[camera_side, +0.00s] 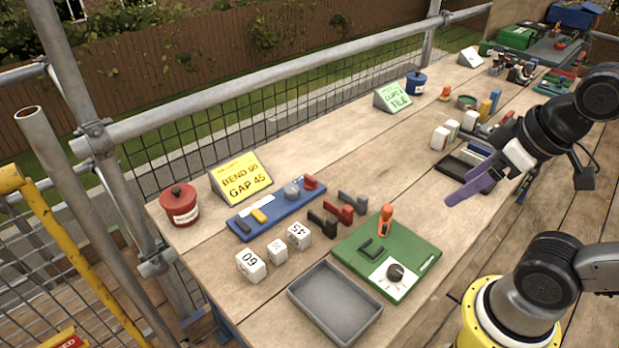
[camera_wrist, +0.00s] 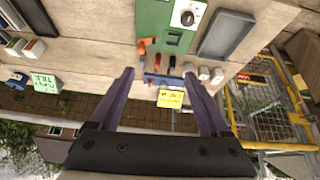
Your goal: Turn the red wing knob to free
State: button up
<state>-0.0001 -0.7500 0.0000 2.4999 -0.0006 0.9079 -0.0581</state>
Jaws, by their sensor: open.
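A green board (camera_side: 350,257) lies on the planks, with an upright orange-red piece (camera_side: 385,219) at its far edge and a black knob (camera_side: 395,272) on a white dial. The board (camera_wrist: 148,22), the orange-red piece (camera_wrist: 148,41) and the black knob (camera_wrist: 187,18) also show in the wrist view. A small red piece (camera_side: 310,182) sits on the blue tray (camera_side: 270,216). I cannot tell which red piece is the wing knob, or its setting. My gripper (camera_side: 468,188) has purple fingers, is open and empty, and hangs above the planks right of the board; it also shows in the wrist view (camera_wrist: 159,73).
A grey tray (camera_side: 335,303) lies in front of the board. White number blocks (camera_side: 251,265), a red clip (camera_side: 339,213), a yellow sign (camera_side: 241,180) and a red pot (camera_side: 179,205) stand to the left. A black tray (camera_side: 455,166) and white blocks (camera_side: 440,138) are near my gripper. Scaffold rails border the back.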

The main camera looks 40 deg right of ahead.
jog(key=w+d+r+n+h, duration=0.1)
jog(key=w+d+r+n, duration=0.1)
jog(key=w+r+n, duration=0.65)
jog(key=n+g+h, duration=0.3)
jog(key=n+g, duration=0.2)
jog(key=n, duration=0.4)
send_over(310, 178)
jog(key=a, duration=0.4)
notch_tip(310, 178, down, 12)
notch_tip(310, 178, down, 6)
jog(key=a, duration=0.2)
jog(key=shift+g, duration=0.3)
jog(key=x, duration=0.9)
jog(key=d+x, duration=0.1)
jog(key=x, duration=0.3)
jog(key=shift+d, duration=0.15)
jog(key=shift+r, duration=0.1)
grip_shut()
